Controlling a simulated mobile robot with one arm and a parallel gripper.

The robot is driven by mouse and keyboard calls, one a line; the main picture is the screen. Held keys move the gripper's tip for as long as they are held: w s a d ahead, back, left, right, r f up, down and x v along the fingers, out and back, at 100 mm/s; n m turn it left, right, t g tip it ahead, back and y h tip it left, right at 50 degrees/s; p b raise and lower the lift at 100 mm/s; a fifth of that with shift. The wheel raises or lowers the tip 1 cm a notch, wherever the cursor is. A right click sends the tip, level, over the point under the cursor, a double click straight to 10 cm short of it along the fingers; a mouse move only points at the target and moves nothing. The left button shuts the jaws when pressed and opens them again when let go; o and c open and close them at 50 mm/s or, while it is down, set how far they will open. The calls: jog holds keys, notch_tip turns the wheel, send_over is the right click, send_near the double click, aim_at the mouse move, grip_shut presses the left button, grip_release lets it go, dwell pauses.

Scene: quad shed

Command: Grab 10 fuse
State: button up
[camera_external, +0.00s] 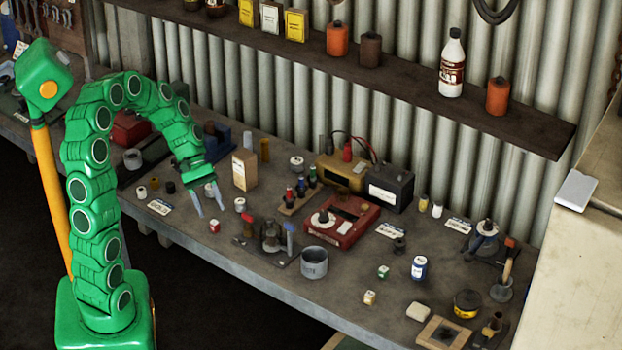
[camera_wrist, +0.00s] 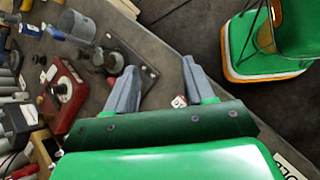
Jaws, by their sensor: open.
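Several small fuse-like blocks sit on the grey bench, and I cannot read a 10 on any of them. A red and white block (camera_external: 214,226) lies just below my gripper (camera_external: 209,211). It also shows in the wrist view (camera_wrist: 179,101), between the finger bases and close to the right one. A green and white block (camera_external: 383,271) and a cream block (camera_external: 369,297) stand farther right. My gripper, also in the wrist view (camera_wrist: 160,66), is open and empty, with its fingers pointing down above the bench.
A small white spool (camera_external: 240,204) stands close to the gripper's right. A clamp stand (camera_external: 271,237), a grey cup (camera_external: 314,262) and a red meter box (camera_external: 342,220) are farther right. The bench's front edge runs close to the red block.

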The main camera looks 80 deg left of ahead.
aim_at(212, 222)
jog(key=s+a+f+n+t, duration=0.2)
jog(key=a+n, duration=0.1)
jog(key=s+a+f+n+t+h, duration=0.1)
jog(key=s+a+f+n+t, duration=0.1)
jog(key=a+n, duration=0.1)
jog(key=s+a+f+n+t, duration=0.2)
jog(key=a+n, duration=0.1)
jog(key=a, duration=0.1)
jog(key=shift+f+h, duration=0.3)
jog(key=shift+f+x, duration=0.1)
jog(key=shift+x, duration=1.85)
jog(key=shift+f+x, duration=0.15)
jog(key=shift+x, duration=1.85)
jog(key=shift+a, duration=0.2)
grip_shut()
jog(key=shift+r, duration=0.1)
